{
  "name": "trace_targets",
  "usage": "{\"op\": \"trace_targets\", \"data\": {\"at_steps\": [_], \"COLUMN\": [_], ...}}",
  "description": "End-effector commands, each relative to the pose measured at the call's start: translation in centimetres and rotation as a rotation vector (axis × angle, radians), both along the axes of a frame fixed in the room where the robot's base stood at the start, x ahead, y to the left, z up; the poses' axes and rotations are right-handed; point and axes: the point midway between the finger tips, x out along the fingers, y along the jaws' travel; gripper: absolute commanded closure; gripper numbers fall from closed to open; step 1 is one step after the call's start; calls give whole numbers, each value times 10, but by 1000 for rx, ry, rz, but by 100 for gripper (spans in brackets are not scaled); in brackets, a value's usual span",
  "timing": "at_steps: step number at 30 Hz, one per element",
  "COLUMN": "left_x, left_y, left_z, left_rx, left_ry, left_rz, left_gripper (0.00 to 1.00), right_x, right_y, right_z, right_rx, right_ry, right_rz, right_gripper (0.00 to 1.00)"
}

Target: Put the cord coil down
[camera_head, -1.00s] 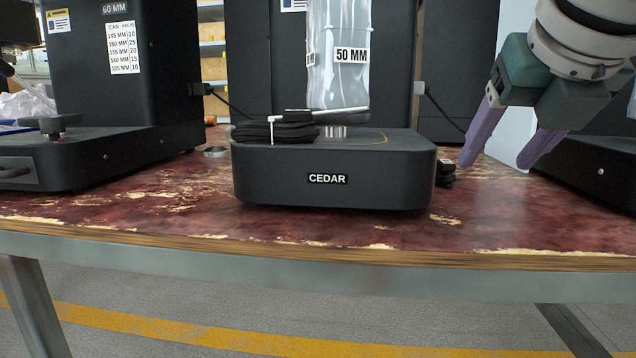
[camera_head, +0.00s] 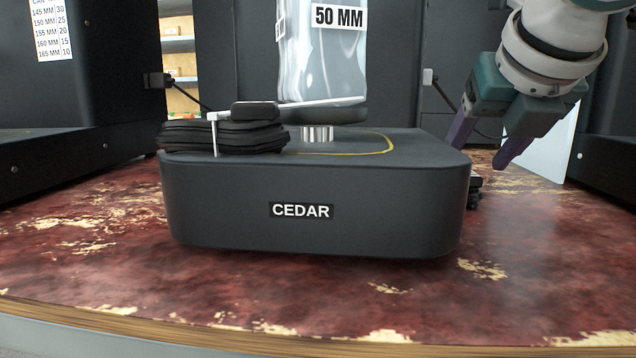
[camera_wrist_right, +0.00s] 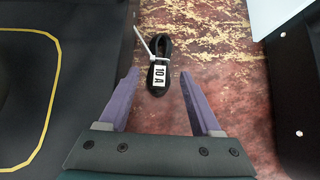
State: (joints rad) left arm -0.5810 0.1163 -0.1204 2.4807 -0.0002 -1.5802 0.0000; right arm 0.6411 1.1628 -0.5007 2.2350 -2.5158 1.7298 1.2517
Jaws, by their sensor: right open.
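The black cord coil (camera_wrist_right: 158,77), with a white tie and a "10 A" tag, lies on the worn red table in the right wrist view. In the head view only a dark bit of it (camera_head: 475,190) shows past the right side of the base marked CEDAR (camera_head: 380,215). My right gripper (camera_wrist_right: 157,75) has its two purple fingers spread apart, and the coil lies beyond and between the fingertips, with no finger seen touching it. In the head view the right gripper (camera_head: 482,150) hangs right of the CEDAR base. My left gripper is out of view.
The CEDAR base carries a black folded stack (camera_head: 225,138), a metal post and a clear sleeve labelled 50 MM (camera_head: 325,60). Dark machines stand left (camera_head: 80,90) and right (camera_head: 610,150). Bare red tabletop (camera_head: 540,240) lies at front right.

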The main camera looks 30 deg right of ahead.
Motion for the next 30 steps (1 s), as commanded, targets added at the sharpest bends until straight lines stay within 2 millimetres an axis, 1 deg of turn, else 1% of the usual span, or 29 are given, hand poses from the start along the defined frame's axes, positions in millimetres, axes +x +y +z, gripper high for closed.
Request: {"op": "trace_targets", "data": {"at_steps": [4,9,11,14,20,23,30], "left_x": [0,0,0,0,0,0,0], "left_y": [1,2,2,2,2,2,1], "left_z": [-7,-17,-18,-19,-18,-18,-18], "left_rx": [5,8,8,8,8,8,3], "left_ry": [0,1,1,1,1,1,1], "left_rz": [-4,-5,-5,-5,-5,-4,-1], "left_gripper": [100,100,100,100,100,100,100], "right_x": [9,26,30,34,35,35,35], "right_y": [-6,-18,-21,-23,-23,-23,-23], "right_z": [-14,-35,-39,-43,-42,-42,-42], "right_rx": [2,2,2,1,0,0,0], "right_ry": [1,2,1,0,0,0,0], "right_rz": [-1,-2,-2,1,1,1,1], "right_gripper": [35,35,35,35,35,44,71]}}
